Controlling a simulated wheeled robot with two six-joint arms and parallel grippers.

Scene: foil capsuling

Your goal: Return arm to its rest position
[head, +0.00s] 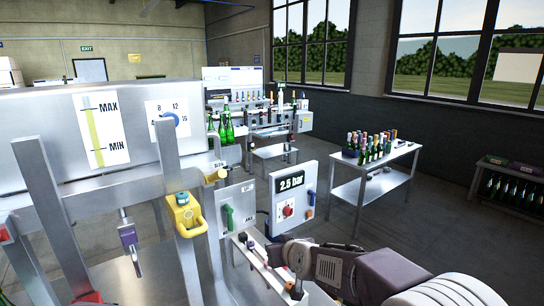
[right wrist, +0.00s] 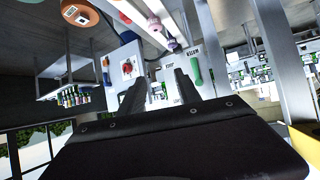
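My right arm (head: 385,275) reaches in from the bottom right of the head view. Its wrist end is beside the metal rail with small knobs (head: 268,262), in front of the panels. In the right wrist view my right gripper (right wrist: 158,92) shows two dark fingers standing apart, with nothing between them. The white panel with a red knob (right wrist: 127,70) and the panel with a green handle (right wrist: 190,70) lie beyond the fingers; I cannot tell how far. My left gripper is not in view.
A steel tank with a MAX/MIN gauge (head: 100,130) and upright posts fills the left. The 2.5 bar panel (head: 292,195) and green-handled panel (head: 235,212) stand close ahead. A bottle table (head: 345,190) stands back right. Open floor (head: 430,215) lies right of it.

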